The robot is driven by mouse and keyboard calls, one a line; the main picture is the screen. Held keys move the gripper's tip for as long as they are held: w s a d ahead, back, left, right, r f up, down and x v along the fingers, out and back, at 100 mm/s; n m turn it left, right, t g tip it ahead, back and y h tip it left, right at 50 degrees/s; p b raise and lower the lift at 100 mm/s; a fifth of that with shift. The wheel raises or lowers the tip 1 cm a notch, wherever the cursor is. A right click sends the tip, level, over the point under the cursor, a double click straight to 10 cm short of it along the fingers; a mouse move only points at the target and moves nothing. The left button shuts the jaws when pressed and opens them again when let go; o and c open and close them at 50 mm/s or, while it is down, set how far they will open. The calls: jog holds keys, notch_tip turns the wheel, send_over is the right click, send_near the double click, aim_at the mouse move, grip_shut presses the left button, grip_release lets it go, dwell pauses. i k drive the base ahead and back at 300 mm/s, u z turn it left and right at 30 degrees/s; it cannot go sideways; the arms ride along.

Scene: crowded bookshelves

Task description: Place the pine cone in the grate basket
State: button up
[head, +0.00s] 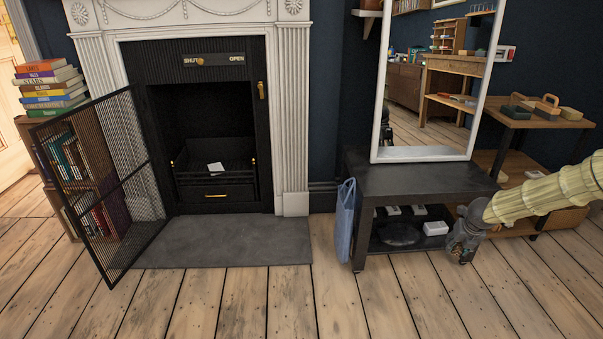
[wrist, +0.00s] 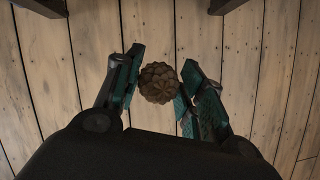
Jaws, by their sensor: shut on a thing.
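My gripper (head: 464,254) is low at the right in the head view, beside the black cart's right end and over the floorboards. In the wrist view my gripper (wrist: 163,76) is shut on the brown pine cone (wrist: 160,85), which sits between the two fingers above wooden boards. The pine cone cannot be made out in the head view. The black grate basket (head: 232,178) is inside the fireplace at centre left, well to the left of my gripper. A small white card (head: 216,168) shows at the basket.
A mesh fire screen (head: 95,180) stands swung out left of the fireplace opening. A grey hearth slab (head: 225,252) lies in front. The black cart (head: 425,180) carries a mirror, with a blue bag (head: 345,222) on its left side. The front floor is clear.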

aim_at(232, 168)
jog(key=k, duration=1.1)
jog(key=u, duration=0.5)
jog(key=i, duration=0.7)
jog(key=u, duration=1.1)
jog(key=i, duration=1.4)
jog(key=z, duration=0.4)
jog(key=i, duration=1.25)
jog(key=z, duration=0.55)
jog(key=i, duration=0.5)
jog(key=z, duration=0.05)
